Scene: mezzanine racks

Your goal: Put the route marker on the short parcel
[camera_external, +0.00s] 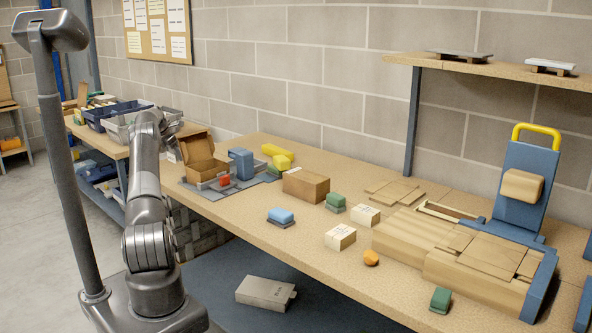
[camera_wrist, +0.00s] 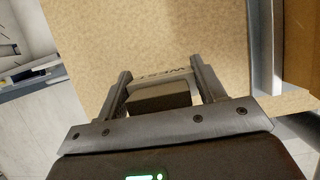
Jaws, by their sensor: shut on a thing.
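My gripper (camera_wrist: 160,80) is shut on a dark block with a pale plate lettered "WEST", which looks like the route marker (camera_wrist: 163,76). The marker sits between both fingers, above a tan speckled surface. In the external view my gripper (camera_external: 173,143) is above the bench's left end, mostly hidden by my own arm; a small pale patch shows there. Which box is the short parcel is not certain: a closed brown box (camera_external: 306,186) stands mid-bench, and larger wooden-looking boxes (camera_external: 470,272) lie at the right.
An open carton (camera_external: 203,162), a blue block (camera_external: 241,163) and yellow pieces (camera_external: 280,158) stand at the bench's left. Small white boxes (camera_external: 340,238), a blue item (camera_external: 281,216) and green items (camera_external: 440,299) are scattered along it. A blue frame with a yellow handle (camera_external: 537,133) stands at the right.

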